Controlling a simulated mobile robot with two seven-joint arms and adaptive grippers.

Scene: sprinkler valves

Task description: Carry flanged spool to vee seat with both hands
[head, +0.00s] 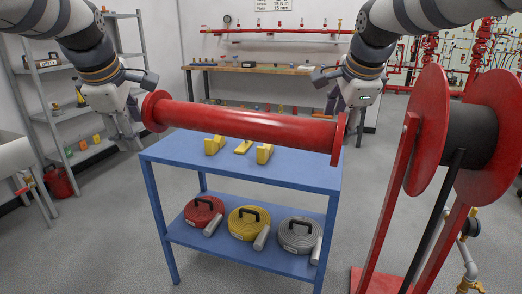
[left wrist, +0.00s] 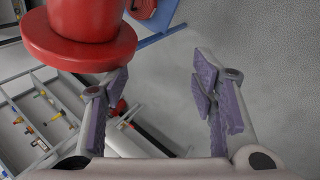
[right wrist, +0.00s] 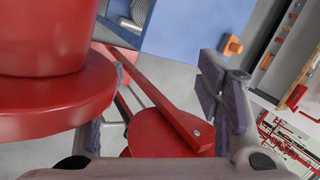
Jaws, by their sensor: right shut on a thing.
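The red flanged spool (head: 240,123) spans the space above the blue table, tilted slightly down to the right in the head view. My left gripper (head: 136,108) is at its left flange. In the left wrist view the fingers (left wrist: 160,98) stand apart, with bare floor between them and the red flange (left wrist: 80,45) beside and partly behind one finger. My right gripper (head: 340,98) is shut on the spool at its right flange, which also shows in the right wrist view (right wrist: 55,100). The yellow vee seat (head: 264,153) stands on the tabletop below the spool, partly hidden by it.
The blue table (head: 300,174) carries red, yellow and grey hose coils on its lower shelf (head: 268,258). A large red hose reel (head: 428,130) stands close on the right. Shelves (head: 85,110) stand at the left and a workbench (head: 250,70) behind.

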